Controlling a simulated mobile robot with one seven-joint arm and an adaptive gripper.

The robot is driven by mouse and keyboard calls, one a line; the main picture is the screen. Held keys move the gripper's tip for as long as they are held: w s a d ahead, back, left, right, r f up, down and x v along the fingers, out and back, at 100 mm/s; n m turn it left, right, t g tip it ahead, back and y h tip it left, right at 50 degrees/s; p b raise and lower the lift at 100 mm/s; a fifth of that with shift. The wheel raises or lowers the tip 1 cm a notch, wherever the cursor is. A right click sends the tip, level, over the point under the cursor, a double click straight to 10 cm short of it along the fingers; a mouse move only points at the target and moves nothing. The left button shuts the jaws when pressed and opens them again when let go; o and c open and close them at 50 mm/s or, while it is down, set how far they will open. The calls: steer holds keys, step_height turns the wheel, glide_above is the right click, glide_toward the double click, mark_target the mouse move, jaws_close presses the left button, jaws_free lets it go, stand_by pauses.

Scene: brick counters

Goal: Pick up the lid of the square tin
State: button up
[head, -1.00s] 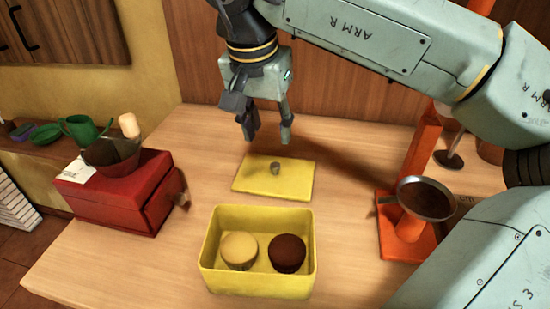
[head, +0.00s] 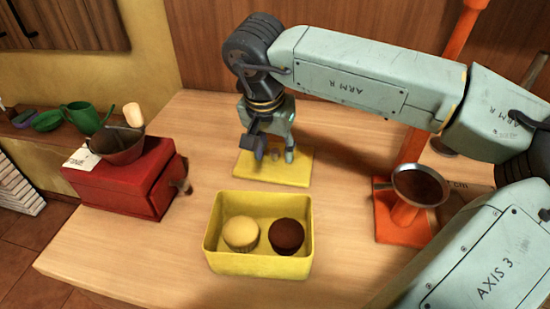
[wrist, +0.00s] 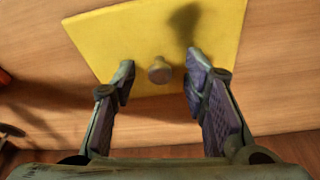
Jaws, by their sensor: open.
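The yellow square lid (head: 296,174) lies flat on the wooden counter, behind the open tin. Its small round knob (wrist: 160,70) shows in the wrist view between my two fingers, with a gap on each side. The yellow square tin (head: 260,265) stands open in front of the lid and holds a pale cupcake (head: 241,233) and a dark cupcake (head: 286,235). My gripper (head: 274,158) is open and low over the lid, pointing down. It also shows in the wrist view (wrist: 158,68), with nothing held. In the head view the fingers partly cover the knob.
A red grinder box (head: 120,187) stands at the left of the counter. An orange stand (head: 395,215) with a round metal pan (head: 420,187) is at the right. A wooden panel rises behind the counter. Bare counter lies on both sides of the tin.

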steer(key=shift+c, duration=0.6)
jaws_close()
